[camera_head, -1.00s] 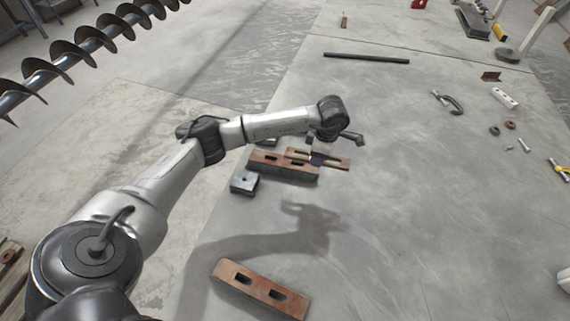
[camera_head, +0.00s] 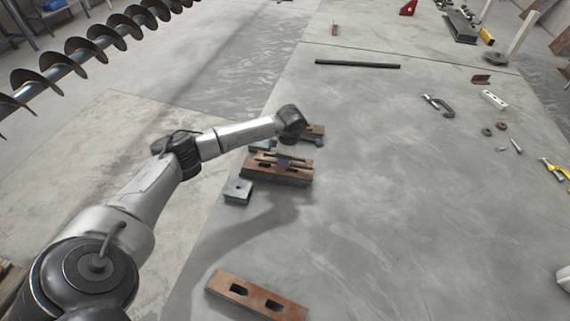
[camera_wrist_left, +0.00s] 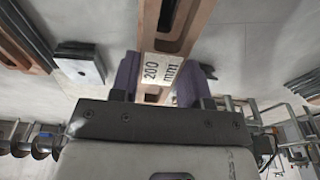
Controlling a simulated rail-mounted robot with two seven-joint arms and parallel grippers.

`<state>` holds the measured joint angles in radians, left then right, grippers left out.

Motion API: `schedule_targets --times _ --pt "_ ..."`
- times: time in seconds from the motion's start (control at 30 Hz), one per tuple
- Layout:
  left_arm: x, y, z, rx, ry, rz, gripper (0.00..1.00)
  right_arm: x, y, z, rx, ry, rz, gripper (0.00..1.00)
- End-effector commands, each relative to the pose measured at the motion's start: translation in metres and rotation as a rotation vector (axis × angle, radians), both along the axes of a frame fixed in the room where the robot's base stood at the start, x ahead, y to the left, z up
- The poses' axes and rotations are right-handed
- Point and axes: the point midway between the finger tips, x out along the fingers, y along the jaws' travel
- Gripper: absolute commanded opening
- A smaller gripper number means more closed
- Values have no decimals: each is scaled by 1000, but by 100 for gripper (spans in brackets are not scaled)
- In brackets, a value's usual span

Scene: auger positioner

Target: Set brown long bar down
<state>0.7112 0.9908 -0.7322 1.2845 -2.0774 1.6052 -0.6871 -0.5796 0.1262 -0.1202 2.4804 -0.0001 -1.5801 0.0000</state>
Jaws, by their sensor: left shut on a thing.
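My left gripper (camera_head: 284,161) reaches in from the left and is shut on a brown long bar (camera_head: 266,158). In the left wrist view the purple fingers (camera_wrist_left: 158,82) close on both sides of the bar (camera_wrist_left: 148,38), which carries a "200 mm" label. My right gripper is not in view.
A grey block with a hole (camera_head: 238,190) lies left of the slotted block. Another slotted brown bar (camera_head: 257,295) lies at the front. A dark rod (camera_head: 357,64) and a clamp (camera_head: 438,104) lie farther off. The middle floor is clear. An auger (camera_head: 75,52) spans the upper left.

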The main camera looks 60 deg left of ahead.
Motion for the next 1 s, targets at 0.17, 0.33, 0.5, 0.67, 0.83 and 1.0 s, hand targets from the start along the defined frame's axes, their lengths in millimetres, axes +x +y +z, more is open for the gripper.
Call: schedule_targets --times 0.17,0.33,0.5,0.67,0.83,1.0 --pt "0 0 -19 -1 1 1 0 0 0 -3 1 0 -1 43" --pt "0 0 -35 -1 -1 2 0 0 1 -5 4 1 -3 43" --pt "1 0 -35 0 -1 1 0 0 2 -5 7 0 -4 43" --pt "1 0 -36 0 -1 1 0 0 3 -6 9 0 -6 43" --pt "0 0 -39 0 1 0 49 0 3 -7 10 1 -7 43" --pt "0 0 -40 0 1 0 65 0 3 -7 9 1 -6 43"
